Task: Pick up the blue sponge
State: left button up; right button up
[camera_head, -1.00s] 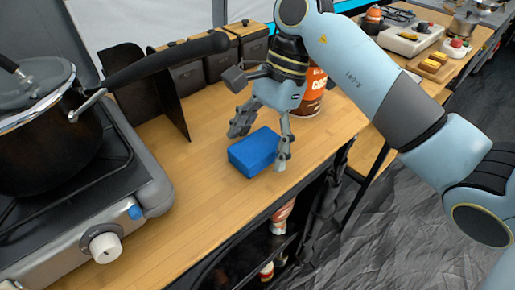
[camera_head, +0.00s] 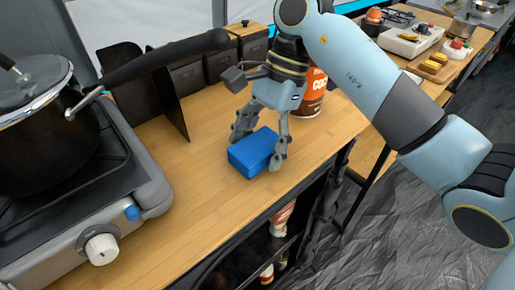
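The blue sponge (camera_head: 253,152) lies flat on the wooden counter, near its front edge, in the head view. My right gripper (camera_head: 257,150) points down over the sponge. One finger is at the sponge's far left side and the other at its right end. The fingers are spread about as wide as the sponge and look close to or touching it; I cannot tell whether they press on it. The sponge still rests on the counter. My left gripper is not in view.
A stove (camera_head: 100,215) with a black pot (camera_head: 45,145) stands at the left, its handle reaching over the counter. A dark folding panel (camera_head: 150,95) stands behind. A brown can (camera_head: 311,95) stands just behind my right gripper. The counter left of the sponge is clear.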

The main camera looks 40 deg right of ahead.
jog(key=shift+s+f, duration=0.1)
jog(key=c, duration=0.4)
jog(key=shift+s, duration=0.1)
jog(key=shift+r+p, duration=0.3)
jog(key=shift+p, duration=0.35)
jog(key=shift+r, duration=0.35)
jog(key=s+d+b, duration=0.1)
jog(key=s+b, duration=0.1)
jog(key=s, duration=1.5)
jog(key=shift+s+d+r, duration=0.2)
jog(key=shift+s+r, duration=0.05)
jog(key=shift+s, duration=0.15)
